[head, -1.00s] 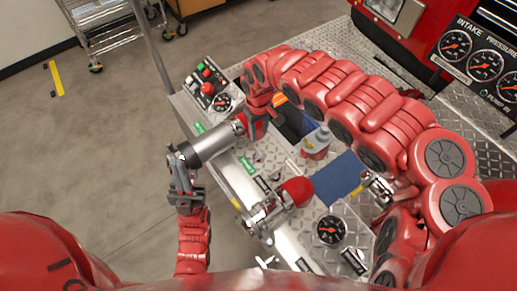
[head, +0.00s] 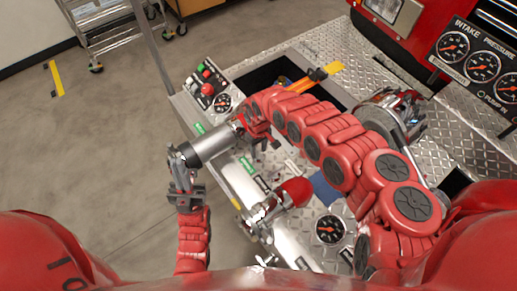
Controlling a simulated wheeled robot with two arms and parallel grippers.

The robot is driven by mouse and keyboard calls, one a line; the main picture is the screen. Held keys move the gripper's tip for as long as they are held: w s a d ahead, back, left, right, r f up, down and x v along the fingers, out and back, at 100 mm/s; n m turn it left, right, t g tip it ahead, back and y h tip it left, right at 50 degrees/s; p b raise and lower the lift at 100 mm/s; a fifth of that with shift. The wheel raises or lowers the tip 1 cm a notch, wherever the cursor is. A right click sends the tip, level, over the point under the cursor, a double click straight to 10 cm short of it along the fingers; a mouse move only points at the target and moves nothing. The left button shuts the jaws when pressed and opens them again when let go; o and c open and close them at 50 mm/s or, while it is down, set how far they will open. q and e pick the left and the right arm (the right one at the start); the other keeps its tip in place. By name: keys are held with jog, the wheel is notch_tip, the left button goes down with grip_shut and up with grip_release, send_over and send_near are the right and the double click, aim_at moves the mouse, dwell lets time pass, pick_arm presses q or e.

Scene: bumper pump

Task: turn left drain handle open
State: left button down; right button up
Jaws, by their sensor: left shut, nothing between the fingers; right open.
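My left gripper (head: 180,172) comes up from the bottom and is shut with nothing held. Its fingertips are at the lower left end of a silver cylinder (head: 212,145) at the panel's left edge; I cannot tell whether they touch it. My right arm crosses the panel from the right, and my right gripper (head: 258,138) is near the cylinder's upper end, its fingers small and hard to make out. A red handle (head: 296,190) sits on chrome fittings (head: 262,212) below. No drain label is readable, so I cannot tell which handle is the left drain handle.
A control box with red and green buttons (head: 207,84) and a gauge (head: 221,103) stand at the upper left. Another gauge (head: 330,229) is lower right. A blue cloth (head: 326,190) is partly hidden by my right arm. Open floor (head: 90,150) lies left.

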grip_shut()
jog(key=shift+n, duration=0.3)
jog(key=n+b, duration=0.2)
jog(key=shift+f+n, duration=0.15)
jog(key=shift+n, duration=0.25)
jog(key=n+b, duration=0.1)
jog(key=n, duration=0.3)
jog(key=n+b, duration=0.1)
jog(key=n, duration=0.4)
jog(key=shift+b, duration=0.4)
jog(key=n+b, duration=0.1)
jog(key=n, duration=0.4)
jog(key=shift+n, duration=0.4)
